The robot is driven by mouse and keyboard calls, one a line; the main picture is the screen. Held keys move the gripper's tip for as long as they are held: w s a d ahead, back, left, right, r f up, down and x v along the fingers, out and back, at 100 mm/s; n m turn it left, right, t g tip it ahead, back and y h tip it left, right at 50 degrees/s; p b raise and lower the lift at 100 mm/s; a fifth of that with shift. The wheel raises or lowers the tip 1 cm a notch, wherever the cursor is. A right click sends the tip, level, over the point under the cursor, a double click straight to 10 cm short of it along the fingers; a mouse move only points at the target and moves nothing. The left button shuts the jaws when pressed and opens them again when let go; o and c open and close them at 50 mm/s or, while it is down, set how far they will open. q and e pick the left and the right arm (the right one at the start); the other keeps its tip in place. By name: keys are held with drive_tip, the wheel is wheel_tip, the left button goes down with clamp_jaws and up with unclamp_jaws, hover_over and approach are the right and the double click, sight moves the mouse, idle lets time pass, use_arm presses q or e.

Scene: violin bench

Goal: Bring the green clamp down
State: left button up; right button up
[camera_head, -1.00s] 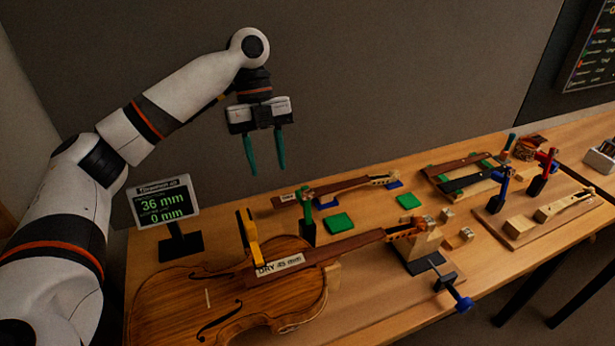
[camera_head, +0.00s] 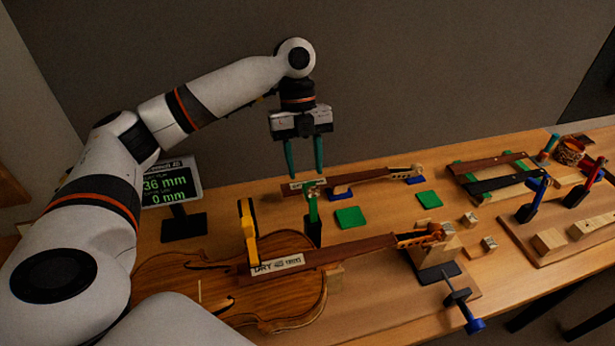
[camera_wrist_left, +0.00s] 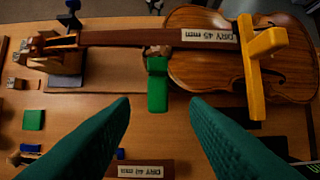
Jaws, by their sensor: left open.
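The green clamp (camera_head: 312,208) stands upright at the far side of the violin neck, with its dark lower part near the bench. It also shows in the left wrist view (camera_wrist_left: 157,90), just past the fingertips and close to the neck. My left gripper (camera_head: 305,172) hangs above the clamp with its green fingers pointing down. In the left wrist view the fingers (camera_wrist_left: 160,103) are spread and empty, with the clamp lined up between them in the picture. I cannot tell the exact height gap. My right gripper is not in view.
A yellow clamp (camera_head: 249,235) stands on the violin (camera_head: 170,275), beside the label. A blue-handled clamp (camera_head: 462,308) is at the scroll end. A second neck (camera_head: 370,180) lies behind, near a green pad (camera_head: 350,217). A display (camera_head: 172,188) stands left.

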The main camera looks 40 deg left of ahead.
sight(311, 198)
use_arm(q)
drive_tip(key=x, duration=0.3)
drive_tip(key=shift+f+p, duration=0.25)
drive_tip(key=shift+p, duration=0.05)
drive_tip(key=shift+s+d+f, duration=0.15)
drive_tip(key=shift+f, duration=0.1)
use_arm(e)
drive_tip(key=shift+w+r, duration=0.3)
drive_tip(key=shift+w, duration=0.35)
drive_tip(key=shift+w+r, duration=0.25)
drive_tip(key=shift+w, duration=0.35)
use_arm(q)
drive_tip(key=shift+f, duration=0.1)
drive_tip(key=shift+c, duration=0.5)
clamp_jaws()
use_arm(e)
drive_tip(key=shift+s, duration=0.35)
